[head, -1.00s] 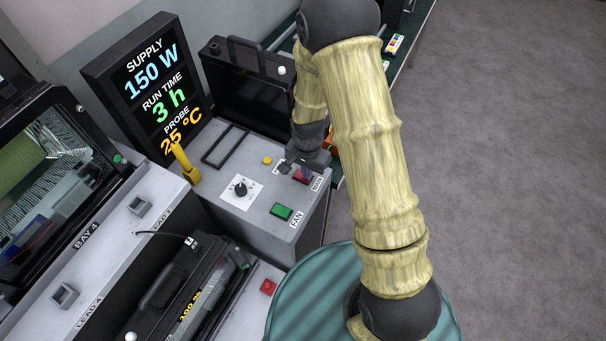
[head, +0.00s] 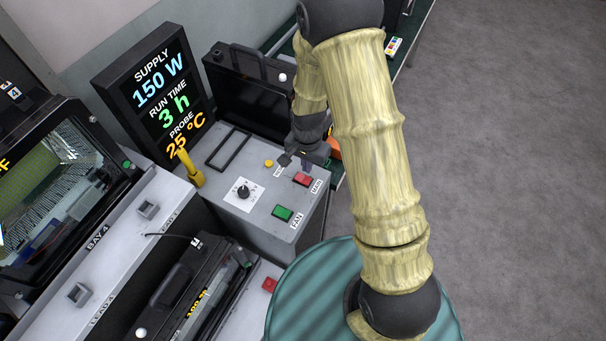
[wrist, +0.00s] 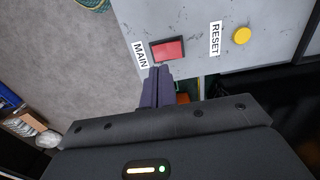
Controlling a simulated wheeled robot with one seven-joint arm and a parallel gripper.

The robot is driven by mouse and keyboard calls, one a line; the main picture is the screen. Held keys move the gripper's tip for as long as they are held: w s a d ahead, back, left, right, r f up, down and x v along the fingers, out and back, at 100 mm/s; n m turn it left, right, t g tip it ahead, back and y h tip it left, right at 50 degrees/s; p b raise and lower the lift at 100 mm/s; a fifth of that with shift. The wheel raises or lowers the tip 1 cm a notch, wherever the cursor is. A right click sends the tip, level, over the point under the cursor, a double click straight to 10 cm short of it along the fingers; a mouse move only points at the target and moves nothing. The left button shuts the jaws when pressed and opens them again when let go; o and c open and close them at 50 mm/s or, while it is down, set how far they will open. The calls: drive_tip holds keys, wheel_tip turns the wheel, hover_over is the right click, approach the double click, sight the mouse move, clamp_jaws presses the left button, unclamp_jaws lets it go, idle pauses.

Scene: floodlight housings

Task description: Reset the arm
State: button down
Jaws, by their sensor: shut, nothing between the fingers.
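My gripper (head: 306,166) is shut and empty, above the grey control box (head: 262,225) beside the red MAIN switch (head: 303,180). In the wrist view its closed dark fingers (wrist: 157,72) point at the near edge of the red switch (wrist: 168,49); I cannot tell whether they touch it. The yellow RESET button (wrist: 241,36) is right of the switch there, clear of the fingers. In the head view the yellow button (head: 268,163) is left of my gripper. My arm is bent over the box.
A green FAN switch (head: 282,213) and a black dial (head: 243,192) are on the box, with a yellow lever (head: 190,168) at its left. A display (head: 160,92) reads 150 W, 3 h, 25 °C. Floodlight bays stand left. Open floor (head: 500,170) lies right.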

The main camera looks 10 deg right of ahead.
drive_tip(key=shift+r+p, duration=0.45)
drive_tip(key=shift+r, duration=0.35)
drive_tip(key=s+d+r+n+t, duration=0.1)
drive_tip(key=s+d+r+n, duration=0.2)
drive_tip(key=r, duration=0.6)
drive_tip(key=s+d+r+n+t, duration=0.1)
drive_tip(key=s+d+r+n, duration=0.2)
drive_tip(key=s+d+r, duration=0.3)
wheel_tip(320, 180, up, 3)
drive_tip(key=shift+s+f+n+t, duration=0.1)
drive_tip(key=shift+s+n+t, duration=0.25)
drive_tip(key=shift+s, duration=0.4)
drive_tip(key=shift+d, duration=0.1)
